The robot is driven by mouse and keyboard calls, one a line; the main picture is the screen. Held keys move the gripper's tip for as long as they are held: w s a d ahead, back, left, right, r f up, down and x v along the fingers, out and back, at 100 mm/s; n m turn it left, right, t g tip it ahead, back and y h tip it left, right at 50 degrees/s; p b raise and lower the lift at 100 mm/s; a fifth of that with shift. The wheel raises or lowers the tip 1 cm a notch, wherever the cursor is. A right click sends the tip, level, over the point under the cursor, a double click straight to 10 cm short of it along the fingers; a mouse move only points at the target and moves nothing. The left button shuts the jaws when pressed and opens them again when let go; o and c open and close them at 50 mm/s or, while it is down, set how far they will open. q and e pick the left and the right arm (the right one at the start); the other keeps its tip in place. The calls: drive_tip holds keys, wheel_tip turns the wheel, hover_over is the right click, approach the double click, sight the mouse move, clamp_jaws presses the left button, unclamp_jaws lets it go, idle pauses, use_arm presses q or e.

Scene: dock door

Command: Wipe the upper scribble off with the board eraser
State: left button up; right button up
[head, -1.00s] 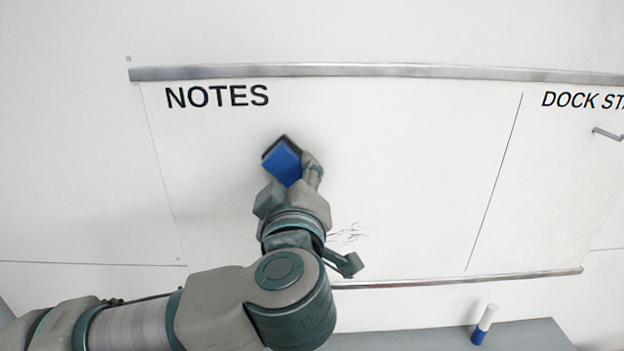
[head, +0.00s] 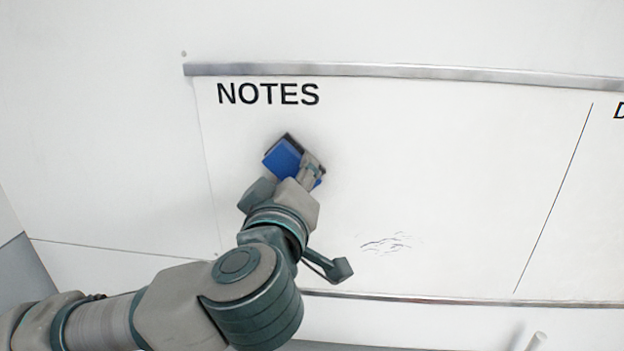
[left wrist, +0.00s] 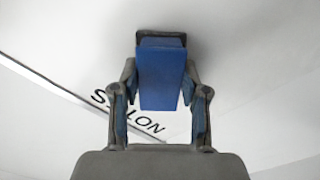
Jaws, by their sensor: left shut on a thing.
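My left gripper (head: 304,172) is shut on the board eraser (head: 281,159), a blue block with a dark pad. The eraser is at the whiteboard (head: 450,170), just below the word NOTES, tilted in the picture, its dark pad toward the board. I cannot tell whether the pad touches. In the left wrist view the blue eraser (left wrist: 161,80) sits between the two fingers. A faint grey scribble (head: 391,243) shows lower on the board, right of my wrist. No upper scribble shows; the gripper and arm hide part of the board. My right gripper is out of view.
A metal rail (head: 400,73) runs along the board's top and a thin metal ledge (head: 450,301) along its bottom. A white cylindrical thing (head: 537,341) shows at the lower right edge. The board's right half is clear of obstacles.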

use_arm(q)
drive_tip(key=shift+w+a, duration=0.15)
drive_tip(key=shift+a, duration=0.45)
drive_tip(key=s+a, duration=0.1)
drive_tip(key=s, duration=0.5)
drive_tip(key=shift+b, duration=0.45)
drive_tip(key=shift+s+a, duration=0.15)
drive_tip(key=shift+s, duration=0.6)
drive_tip(key=shift+s+a, duration=0.15)
drive_tip(key=shift+s, duration=0.55)
